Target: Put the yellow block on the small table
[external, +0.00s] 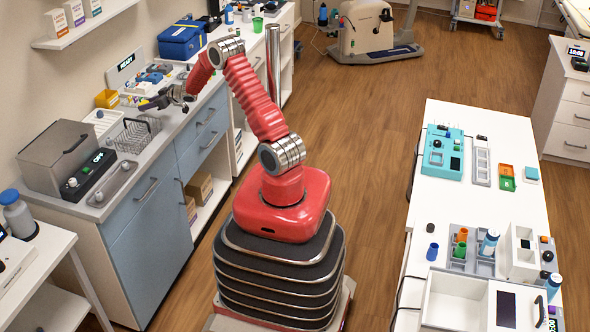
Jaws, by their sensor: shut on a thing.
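My gripper (151,102) reaches left over the grey counter on the left. It is shut on a small yellow thing (146,104), which looks like the yellow block; only a bit of it shows at the fingertips. A white table (52,252) at the lower left, partly cut off by the frame, looks like the small table. It stands in front of the counter's near end.
A yellow bin (107,98), a wire basket (136,136) and a grey sterilizer-like box (68,158) stand on the counter. A long white table (500,200) with many items is on the right. Open floor lies between.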

